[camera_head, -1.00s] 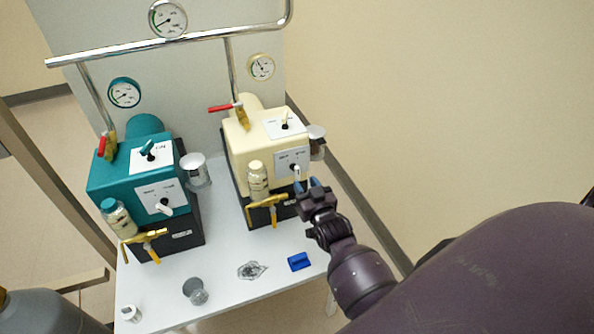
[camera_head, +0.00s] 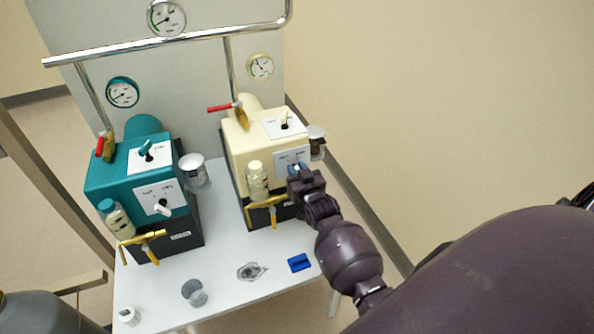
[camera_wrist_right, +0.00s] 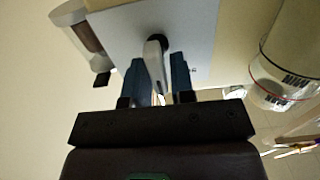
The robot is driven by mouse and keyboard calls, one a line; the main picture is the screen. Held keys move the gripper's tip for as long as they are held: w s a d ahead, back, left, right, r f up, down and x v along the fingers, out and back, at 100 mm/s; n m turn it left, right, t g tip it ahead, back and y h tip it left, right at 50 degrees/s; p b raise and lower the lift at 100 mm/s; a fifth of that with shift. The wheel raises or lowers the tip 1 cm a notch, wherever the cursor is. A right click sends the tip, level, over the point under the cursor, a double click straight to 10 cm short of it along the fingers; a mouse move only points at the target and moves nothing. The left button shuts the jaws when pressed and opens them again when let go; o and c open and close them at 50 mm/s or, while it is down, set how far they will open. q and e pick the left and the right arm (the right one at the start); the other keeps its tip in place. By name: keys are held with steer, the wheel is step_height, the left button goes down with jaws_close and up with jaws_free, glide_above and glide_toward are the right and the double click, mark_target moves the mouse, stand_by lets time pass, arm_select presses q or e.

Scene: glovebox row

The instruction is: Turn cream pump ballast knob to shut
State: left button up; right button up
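The cream pump (camera_head: 240,150) stands on the right of the white table. It has a pale knob on its top panel (camera_head: 287,122) and a white lever knob on its front panel (camera_head: 281,158). The panel lettering is too small to read. My right gripper (camera_head: 297,168) is at the front panel and mostly hides that knob. In the right wrist view the blue fingers (camera_wrist_right: 158,82) are apart, with the white front knob (camera_wrist_right: 155,55) between them, slightly tilted. A narrow gap shows beside the right finger; firm contact cannot be made out. My left gripper is out of view.
A teal pump (camera_head: 125,175) with similar knobs stands to the left. A bottle (camera_head: 257,180) and yellow valve (camera_head: 268,205) are left of my right gripper; a jar (camera_head: 317,142) hangs at the pump's right side. A blue block (camera_head: 299,262) lies on the table (camera_head: 225,290).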

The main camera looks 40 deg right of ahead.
jaws_close()
steer(key=shift+n, duration=0.3)
steer(key=shift+a+n+p, duration=0.15)
steer(key=shift+n+p, duration=0.15)
steer(key=shift+n, duration=0.5)
steer(key=shift+w+a+f+n, duration=0.1)
steer(key=shift+n, duration=0.9)
steer(key=shift+a+n, duration=0.1)
steer(key=shift+n, duration=0.9)
steer(key=shift+o, duration=1.7)
jaws_free()
